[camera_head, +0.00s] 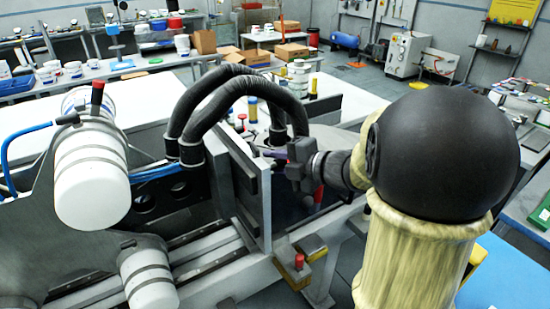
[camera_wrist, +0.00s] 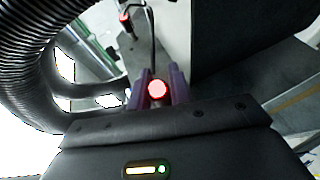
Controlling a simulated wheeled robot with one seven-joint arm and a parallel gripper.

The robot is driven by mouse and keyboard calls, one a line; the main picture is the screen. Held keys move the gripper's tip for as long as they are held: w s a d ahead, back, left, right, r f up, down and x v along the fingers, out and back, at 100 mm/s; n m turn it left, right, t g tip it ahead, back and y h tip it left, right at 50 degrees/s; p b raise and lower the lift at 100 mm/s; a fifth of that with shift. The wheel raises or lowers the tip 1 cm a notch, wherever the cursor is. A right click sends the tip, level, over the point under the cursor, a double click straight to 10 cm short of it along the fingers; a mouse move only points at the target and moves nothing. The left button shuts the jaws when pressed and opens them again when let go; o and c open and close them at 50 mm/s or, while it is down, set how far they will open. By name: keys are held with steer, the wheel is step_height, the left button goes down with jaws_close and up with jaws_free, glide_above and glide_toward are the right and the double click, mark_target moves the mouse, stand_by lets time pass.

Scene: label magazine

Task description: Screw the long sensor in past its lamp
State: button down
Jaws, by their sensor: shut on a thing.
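My gripper (camera_wrist: 158,76) shows in the wrist view with its two purple fingers closed on the sides of a small round-ended piece (camera_wrist: 158,90). The end facing the camera glows pale red; I take the piece for the sensor, and its far part is hidden. Farther off in the wrist view is a dark piece with a glowing red top (camera_wrist: 124,17), apart from the fingers; I cannot tell whether it is a second sensor. In the head view my gripper (camera_head: 273,154) is at the upright dark plate (camera_head: 242,192), mostly hidden by my wrist.
Thick black corrugated hoses (camera_head: 222,82) arch just left of my gripper and also fill the left of the wrist view (camera_wrist: 28,75). A yellow block (camera_head: 290,275) with a red knob sits below the plate.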

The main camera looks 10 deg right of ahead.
steer(key=c, duration=1.3)
jaws_free()
steer(key=v, duration=1.7)
steer(key=shift+d+b, duration=0.15)
steer(key=shift+b, duration=0.25)
steer(key=shift+s+r, duration=0.1)
